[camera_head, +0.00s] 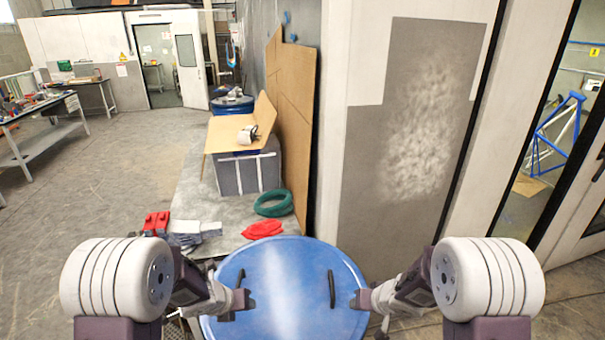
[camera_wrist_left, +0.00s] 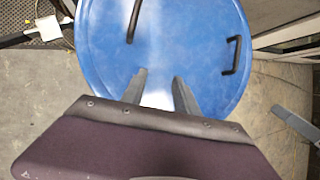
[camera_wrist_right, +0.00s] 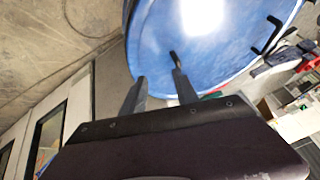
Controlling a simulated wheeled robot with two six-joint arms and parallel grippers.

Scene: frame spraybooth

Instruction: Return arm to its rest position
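Both arms reach in low at the front of the head view. My left gripper (camera_head: 244,299) is over the left part of a round blue lid (camera_head: 285,265). In the left wrist view its two fingers (camera_wrist_left: 160,77) are apart with only blue lid between them. My right gripper (camera_head: 357,299) is at the lid's right edge. In the right wrist view its fingers (camera_wrist_right: 157,74) are apart and hold nothing. A dark handle (camera_head: 331,288) stands on the lid between the grippers. A second handle (camera_head: 240,278) is beside my left gripper.
A grey booth wall (camera_head: 375,195) stands close at the right. Red gloves (camera_head: 262,230), grey gloves (camera_head: 192,230) and a green coil (camera_head: 273,203) lie beyond the lid. A cardboard sheet (camera_head: 295,125) leans behind. Open floor (camera_head: 110,180) lies at the left.

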